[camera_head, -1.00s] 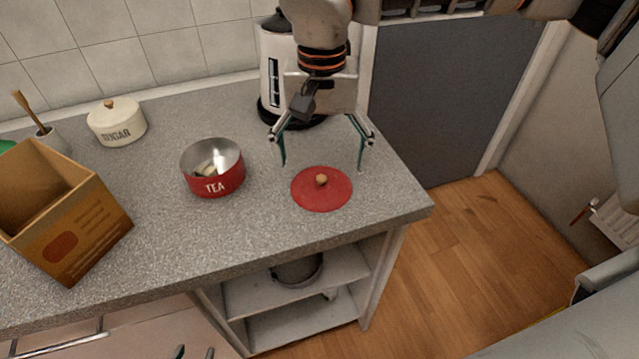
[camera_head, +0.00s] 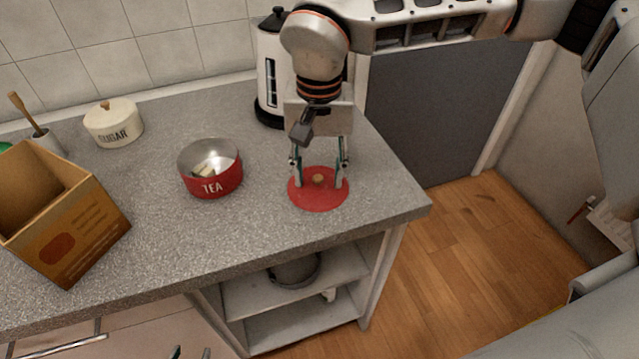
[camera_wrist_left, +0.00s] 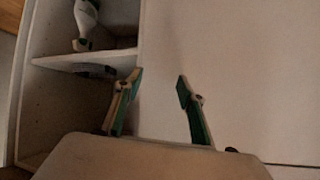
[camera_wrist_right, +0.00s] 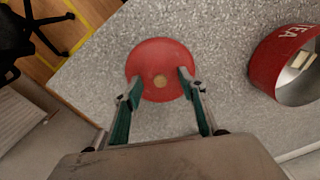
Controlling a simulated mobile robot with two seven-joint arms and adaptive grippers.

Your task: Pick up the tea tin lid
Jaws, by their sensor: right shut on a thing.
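The tea tin lid (camera_head: 318,198) is a flat red disc with a small wooden knob, near the counter's right front corner. It also shows in the right wrist view (camera_wrist_right: 160,58). My right gripper (camera_head: 319,180) comes down from above and is shut on the lid, its fingers at two opposite sides with the knob between them. The lid appears to be at the counter surface; any gap beneath is not visible. The red tea tin (camera_head: 213,186) stands open to the left, with pale pieces inside. My left gripper (camera_wrist_left: 156,82) is open and empty, low in front of the cabinet.
A white and black kettle (camera_head: 270,70) stands behind my right gripper. A cream sugar tin (camera_head: 114,124) and an open cardboard box (camera_head: 75,235) are on the left. The grey counter (camera_head: 250,235) is clear in front of the tea tin and lid.

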